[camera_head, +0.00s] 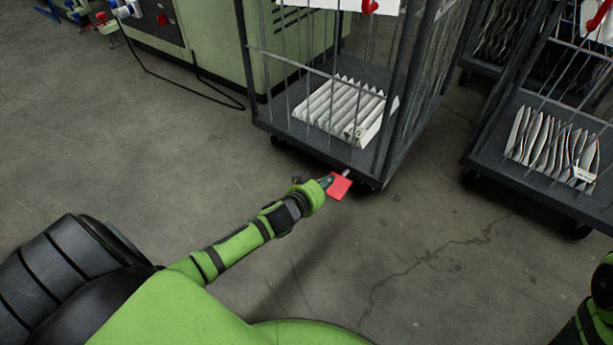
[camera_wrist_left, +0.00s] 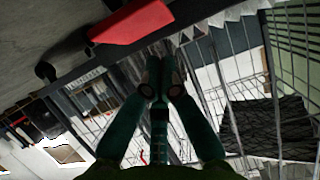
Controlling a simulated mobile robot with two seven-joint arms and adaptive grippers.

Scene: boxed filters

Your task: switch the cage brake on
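The cage (camera_head: 283,122) is a grey wire-sided trolley on castors, standing at upper middle in the head view. Its brake is a red pedal (camera_head: 339,187) that sticks out low from the cage's front edge on a short metal stem. In the left wrist view the red pedal (camera_wrist_left: 132,22) lies above and left of the fingertips. My left gripper (camera_head: 326,182) is right beside the pedal's left side; I cannot tell whether it touches. In the left wrist view the fingers (camera_wrist_left: 162,62) are drawn together with nothing between them. My right gripper is out of view.
White pleated filters (camera_head: 345,108) lie on the cage's base. A second cage (camera_head: 490,158) with filters stands to the right. A green machine (camera_head: 205,40) with a black cable (camera_head: 190,85) is behind on the left. The floor in front is clear.

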